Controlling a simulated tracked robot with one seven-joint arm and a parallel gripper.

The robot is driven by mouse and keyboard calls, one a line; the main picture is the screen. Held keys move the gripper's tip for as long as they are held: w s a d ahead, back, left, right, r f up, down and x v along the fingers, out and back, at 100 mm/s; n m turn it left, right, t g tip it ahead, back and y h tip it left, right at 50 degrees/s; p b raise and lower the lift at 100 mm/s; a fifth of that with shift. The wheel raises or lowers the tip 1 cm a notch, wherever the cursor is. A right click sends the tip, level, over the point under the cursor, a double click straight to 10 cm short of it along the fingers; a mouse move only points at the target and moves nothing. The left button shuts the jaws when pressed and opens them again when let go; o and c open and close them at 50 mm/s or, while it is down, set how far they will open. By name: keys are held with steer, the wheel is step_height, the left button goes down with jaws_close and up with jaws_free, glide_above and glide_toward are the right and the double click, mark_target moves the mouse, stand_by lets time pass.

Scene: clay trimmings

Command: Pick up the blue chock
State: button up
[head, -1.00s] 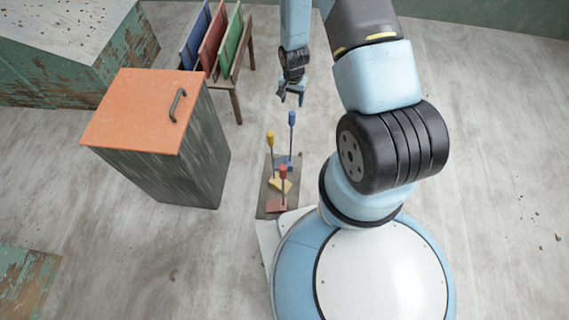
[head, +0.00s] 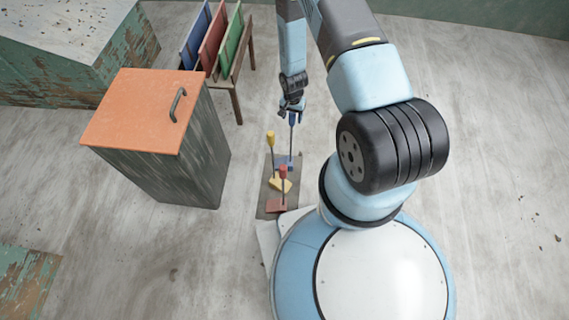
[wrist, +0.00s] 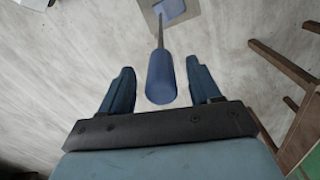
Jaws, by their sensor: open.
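The blue chock (head: 284,165) sits at the far end of a dark floor mat (head: 266,205), with a thin upright rod topped by a blue handle. In the wrist view the blue handle (wrist: 161,78) stands between my two fingers, with a gap on each side, and the chock's base (wrist: 172,8) shows at the top. My gripper (head: 291,114) is open around or just above the handle top; it also shows in the wrist view (wrist: 160,88).
A dark cabinet with an orange top (head: 135,110) stands left of the mat. Behind it, a wooden rack (head: 236,92) holds blue, red and green panels. A large worn green block (head: 105,60) is at the back left. The floor right of my base is clear.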

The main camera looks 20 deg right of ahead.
steer(key=shift+f, duration=0.9)
steer(key=shift+c, duration=0.4)
steer(key=c, duration=1)
steer(key=shift+r, duration=0.1)
